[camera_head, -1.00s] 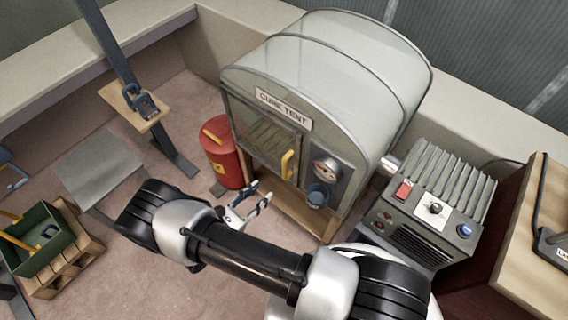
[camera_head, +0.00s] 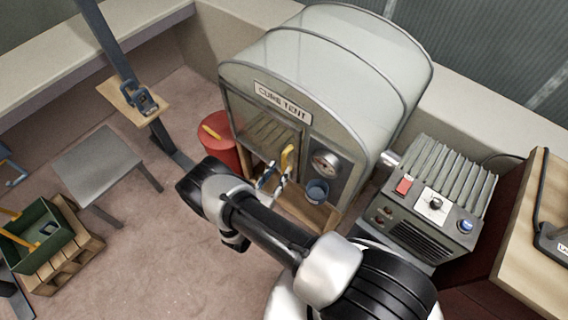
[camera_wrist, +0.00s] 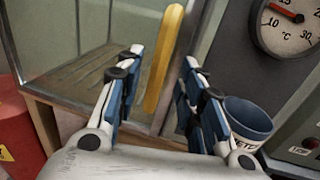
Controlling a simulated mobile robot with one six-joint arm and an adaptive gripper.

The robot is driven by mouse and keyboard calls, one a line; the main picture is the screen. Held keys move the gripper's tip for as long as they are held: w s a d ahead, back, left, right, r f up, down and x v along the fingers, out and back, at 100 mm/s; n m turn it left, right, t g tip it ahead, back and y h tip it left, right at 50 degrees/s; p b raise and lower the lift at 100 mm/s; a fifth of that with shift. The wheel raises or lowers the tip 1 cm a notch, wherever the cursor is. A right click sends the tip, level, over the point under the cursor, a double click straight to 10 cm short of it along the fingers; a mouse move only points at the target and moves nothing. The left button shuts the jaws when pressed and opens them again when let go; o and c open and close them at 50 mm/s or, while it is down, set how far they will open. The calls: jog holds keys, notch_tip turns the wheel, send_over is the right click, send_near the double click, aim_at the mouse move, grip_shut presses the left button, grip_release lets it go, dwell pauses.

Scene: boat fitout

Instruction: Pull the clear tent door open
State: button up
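The cure tent (camera_head: 330,80) stands against the back wall with a rounded translucent cover and a "CURE TENT" label. Its clear door (camera_head: 262,125) is on the front left and looks shut; a slatted floor shows through it. The yellow upright door handle (camera_head: 287,160) is at the door's right edge, and in the wrist view the handle (camera_wrist: 164,58) stands between and beyond my fingers. My gripper (camera_head: 273,180) is open and just in front of the handle. In the wrist view my gripper (camera_wrist: 158,85) has its blue-padded fingers apart, with no clear contact on the handle.
A dial gauge (camera_wrist: 288,22) and a blue cup (camera_wrist: 248,118) are right of the handle, the cup close to my right finger. A red canister (camera_head: 220,140) stands left of the tent. A grey heater box (camera_head: 430,205) is at right.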

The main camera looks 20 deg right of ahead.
aim_at(283, 165)
jog(key=x, duration=0.5)
jog(key=shift+b, duration=0.3)
grip_shut()
dwell(0.5)
